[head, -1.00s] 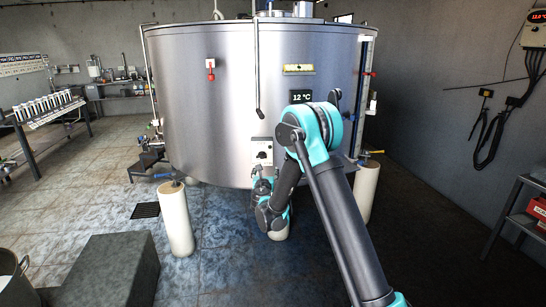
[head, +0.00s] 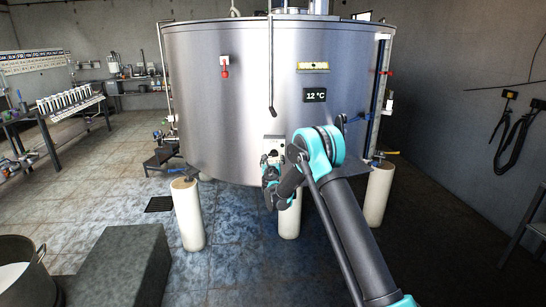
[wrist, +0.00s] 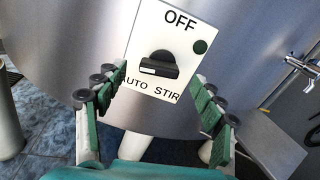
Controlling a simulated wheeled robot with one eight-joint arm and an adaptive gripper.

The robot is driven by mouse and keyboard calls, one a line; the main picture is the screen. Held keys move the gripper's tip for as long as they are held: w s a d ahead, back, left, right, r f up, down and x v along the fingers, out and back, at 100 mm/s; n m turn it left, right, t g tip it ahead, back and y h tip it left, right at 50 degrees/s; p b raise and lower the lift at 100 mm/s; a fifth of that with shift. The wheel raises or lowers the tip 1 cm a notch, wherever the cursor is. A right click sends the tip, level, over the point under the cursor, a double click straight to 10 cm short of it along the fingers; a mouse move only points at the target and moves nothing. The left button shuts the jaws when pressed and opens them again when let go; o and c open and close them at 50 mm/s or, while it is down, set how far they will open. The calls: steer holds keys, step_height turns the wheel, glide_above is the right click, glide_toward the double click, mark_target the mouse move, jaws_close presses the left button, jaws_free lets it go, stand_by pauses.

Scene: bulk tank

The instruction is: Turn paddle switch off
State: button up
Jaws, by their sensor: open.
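The paddle switch (wrist: 158,66) is a black knob on a white plate on the tank's steel front. The plate reads OFF at the top and AUTO and STIR along the bottom, with a dark green round spot at right. The knob's bar lies roughly crosswise with a pale mark along it; I cannot tell which label it points to. My gripper (wrist: 158,84) is open, its green-padded fingers to the left and right of the plate's lower part, with nothing between them. In the head view the switch plate (head: 273,144) is just above my gripper (head: 271,168).
The large steel tank (head: 235,110) stands on pale cylindrical legs (head: 188,215). A pipe (head: 271,60) hangs down the tank front above the switch. A grey block (head: 115,265) and a pot (head: 25,270) stand at front left.

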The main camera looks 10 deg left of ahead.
mark_target(273, 155)
steer(key=w, duration=0.4)
steer(key=shift+w+a, duration=0.25)
steer(key=shift+w, duration=0.15)
steer(key=c, duration=1.2)
